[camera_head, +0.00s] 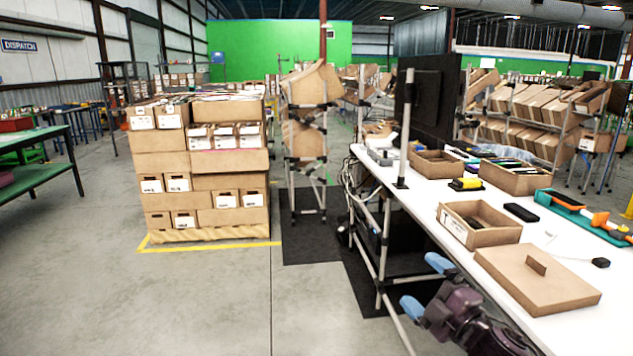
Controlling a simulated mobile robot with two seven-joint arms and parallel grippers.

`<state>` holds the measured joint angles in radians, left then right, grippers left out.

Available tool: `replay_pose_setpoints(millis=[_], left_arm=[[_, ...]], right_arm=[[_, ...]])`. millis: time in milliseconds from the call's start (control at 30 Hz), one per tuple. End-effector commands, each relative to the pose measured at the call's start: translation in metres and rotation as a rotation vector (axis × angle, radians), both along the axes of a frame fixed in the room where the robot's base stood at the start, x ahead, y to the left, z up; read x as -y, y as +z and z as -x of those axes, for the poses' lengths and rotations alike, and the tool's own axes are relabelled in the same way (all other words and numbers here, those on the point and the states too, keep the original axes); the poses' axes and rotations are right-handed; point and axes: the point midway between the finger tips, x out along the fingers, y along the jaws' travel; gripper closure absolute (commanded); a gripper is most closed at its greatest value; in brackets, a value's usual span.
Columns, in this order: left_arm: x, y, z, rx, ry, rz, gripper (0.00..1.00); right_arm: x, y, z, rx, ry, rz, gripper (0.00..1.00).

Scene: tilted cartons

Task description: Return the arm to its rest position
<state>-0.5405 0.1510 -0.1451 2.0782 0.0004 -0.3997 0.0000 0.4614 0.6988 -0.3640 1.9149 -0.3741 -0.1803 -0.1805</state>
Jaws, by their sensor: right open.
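My right gripper (426,285) shows at the bottom, right of centre, with two blue fingertips spread apart and nothing visible between them. Its dark purple body and wrist come in from the lower right edge. It overlaps the near left edge of the white worktable (600,334) in the picture; I cannot tell how far it is from the table. My left gripper is not in view.
On the worktable are an open carton (480,237), a flat cardboard lid (536,279), a black case (521,212) and a teal tool tray (570,208). Stacked cartons (160,163) stand at left centre. A tilted-carton rack (305,140) stands behind. The grey floor (200,300) at front left is clear.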

Motion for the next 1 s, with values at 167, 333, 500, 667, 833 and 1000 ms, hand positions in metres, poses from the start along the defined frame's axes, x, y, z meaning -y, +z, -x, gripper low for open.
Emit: replay_pose_setpoints(millis=[167, 333, 500, 667, 833, 1000], left_arm=[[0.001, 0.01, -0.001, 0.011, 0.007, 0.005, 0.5], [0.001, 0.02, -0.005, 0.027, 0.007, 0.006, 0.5], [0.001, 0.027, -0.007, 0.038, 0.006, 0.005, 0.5], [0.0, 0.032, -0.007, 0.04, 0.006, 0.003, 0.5], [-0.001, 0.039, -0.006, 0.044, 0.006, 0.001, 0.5], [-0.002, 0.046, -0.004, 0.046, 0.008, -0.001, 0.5]], right_arm=[[0.015, -0.05, 0.038, -0.265, -0.092, -0.31, 0.0], [0.027, -0.098, 0.083, -0.474, -0.19, -0.546, 0.0], [0.039, -0.14, 0.135, -0.628, -0.291, -0.718, 0.0], [0.048, -0.171, 0.187, -0.728, -0.383, -0.848, 0.0], [0.061, -0.203, 0.248, -0.806, -0.505, -0.936, 0.0], [0.068, -0.23, 0.305, -0.879, -0.615, -0.985, 0.0]])
